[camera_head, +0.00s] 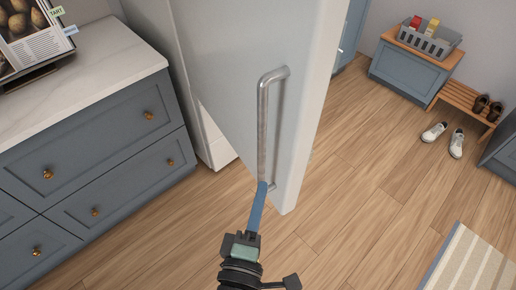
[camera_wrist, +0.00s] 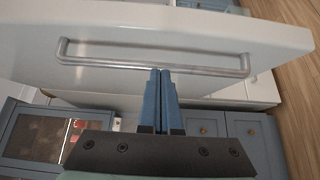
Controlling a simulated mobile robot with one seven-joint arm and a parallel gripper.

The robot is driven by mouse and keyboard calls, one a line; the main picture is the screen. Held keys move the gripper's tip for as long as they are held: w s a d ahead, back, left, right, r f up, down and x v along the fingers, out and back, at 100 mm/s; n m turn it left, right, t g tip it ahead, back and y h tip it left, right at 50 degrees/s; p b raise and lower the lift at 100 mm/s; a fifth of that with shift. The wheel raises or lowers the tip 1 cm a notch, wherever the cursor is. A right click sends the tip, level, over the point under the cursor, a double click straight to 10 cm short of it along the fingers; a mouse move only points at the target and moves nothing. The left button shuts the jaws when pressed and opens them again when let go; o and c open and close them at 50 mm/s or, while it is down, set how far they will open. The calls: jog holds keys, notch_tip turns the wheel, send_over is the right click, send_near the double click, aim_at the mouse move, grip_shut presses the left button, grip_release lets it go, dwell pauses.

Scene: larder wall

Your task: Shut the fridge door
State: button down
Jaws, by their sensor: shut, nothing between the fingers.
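The fridge door (camera_head: 230,70) is white and stands ajar, swung out from the fridge body (camera_head: 213,140) with a gap at its lower left. A long metal handle (camera_head: 263,125) runs upright on its outer face. My gripper (camera_head: 262,187) is shut and empty, its blue fingertips at the lower end of the handle in the head view. In the wrist view the door (camera_wrist: 200,25) spans the top, and the fingertips (camera_wrist: 161,71) overlap the middle of the handle (camera_wrist: 100,62). I cannot tell whether they touch it.
Blue-grey drawers (camera_head: 90,170) with a pale worktop (camera_head: 80,95) stand left of the fridge. Wooden floor (camera_head: 370,170) is clear right of the door. A bench (camera_head: 465,100), white shoes (camera_head: 445,138) and a striped rug (camera_head: 470,262) lie farther right.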

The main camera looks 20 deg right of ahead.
jog(key=p, duration=0.3)
send_near(275, 141)
jog(key=x, duration=0.4)
jog(key=shift+w+r, duration=0.1)
jog(key=shift+r, duration=0.15)
jog(key=shift+x, duration=0.75)
jog(key=shift+d+f, duration=0.1)
jog(key=shift+d, duration=0.05)
